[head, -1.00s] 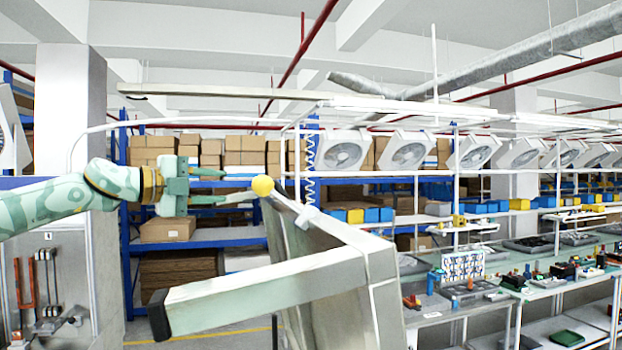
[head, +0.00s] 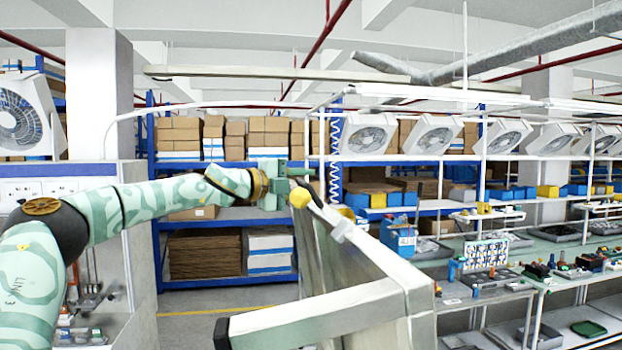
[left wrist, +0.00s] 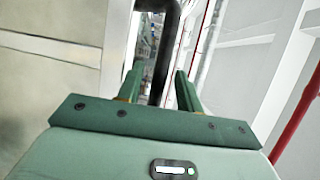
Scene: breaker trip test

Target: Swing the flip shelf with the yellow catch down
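The flip shelf is a grey panel (head: 360,255) standing tilted up at the lower middle of the head view, with a pale arm (head: 320,315) ending in a black tip. The yellow catch (head: 299,198) is a ball at its upper left corner, beside a dark lever. My left gripper (head: 303,182) is at this corner, level with the catch. In the left wrist view its two green fingers (left wrist: 160,72) stand apart, with a dark bar (left wrist: 162,40) between them. I cannot tell if they touch it. My right gripper is not in view.
Behind stands a blue rack (head: 225,217) with cardboard boxes. To the right runs a workbench (head: 470,300) with tools and small parts. A grey pillar (head: 100,95) and a cabinet stand on the left. Open floor shows between the rack and the shelf.

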